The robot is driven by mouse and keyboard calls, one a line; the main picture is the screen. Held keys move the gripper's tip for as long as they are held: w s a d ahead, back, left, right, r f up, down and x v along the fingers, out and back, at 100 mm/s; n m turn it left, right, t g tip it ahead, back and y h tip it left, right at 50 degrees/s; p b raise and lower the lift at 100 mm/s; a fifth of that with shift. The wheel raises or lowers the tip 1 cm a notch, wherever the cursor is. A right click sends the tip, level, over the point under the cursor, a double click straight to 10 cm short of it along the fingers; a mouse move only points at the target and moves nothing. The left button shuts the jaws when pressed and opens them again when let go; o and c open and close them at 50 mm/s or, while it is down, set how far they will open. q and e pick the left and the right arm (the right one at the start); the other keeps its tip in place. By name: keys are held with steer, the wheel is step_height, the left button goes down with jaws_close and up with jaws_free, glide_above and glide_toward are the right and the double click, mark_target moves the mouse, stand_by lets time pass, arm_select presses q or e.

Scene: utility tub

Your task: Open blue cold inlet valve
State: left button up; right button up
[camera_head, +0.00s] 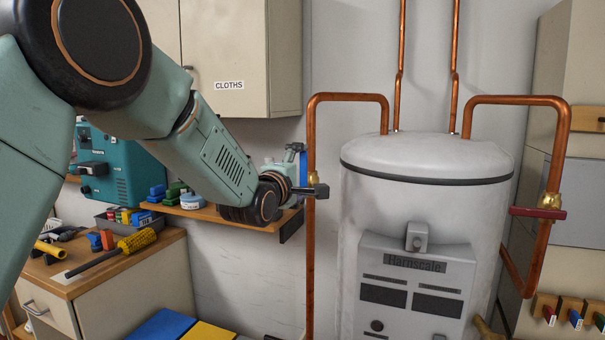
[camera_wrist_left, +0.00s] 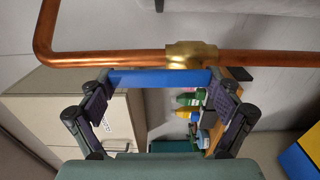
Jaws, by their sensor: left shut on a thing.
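The blue valve handle (camera_head: 303,168) is beside the left copper pipe, at the brass valve body (camera_head: 312,181). In the left wrist view the blue handle (camera_wrist_left: 150,78) lies lengthwise along the pipe, close to the brass body (camera_wrist_left: 190,55). My left gripper (camera_head: 306,172) is at the handle, shut on it. In the wrist view its two fingers (camera_wrist_left: 160,92) are at the handle's two ends. My right gripper is in neither view.
The white water heater (camera_head: 420,160) stands right of the pipe (camera_head: 311,130). A red handle (camera_head: 537,212) crosses the right pipe. A wooden shelf (camera_head: 240,219) with bottles is behind my left arm. A cloths cabinet (camera_head: 235,50) hangs above.

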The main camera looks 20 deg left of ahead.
arm_select(q)
steer(key=shift+a, duration=0.1)
steer(key=o, duration=1.4)
steer(key=shift+a, duration=0.1)
steer(key=shift+s, duration=0.15)
steer(key=s, duration=1.2)
steer(key=shift+a, duration=0.3)
steer(key=shift+d, duration=0.1)
steer(key=w, duration=1.2)
steer(key=shift+w+d, duration=0.15)
steer(key=shift+d, duration=0.15)
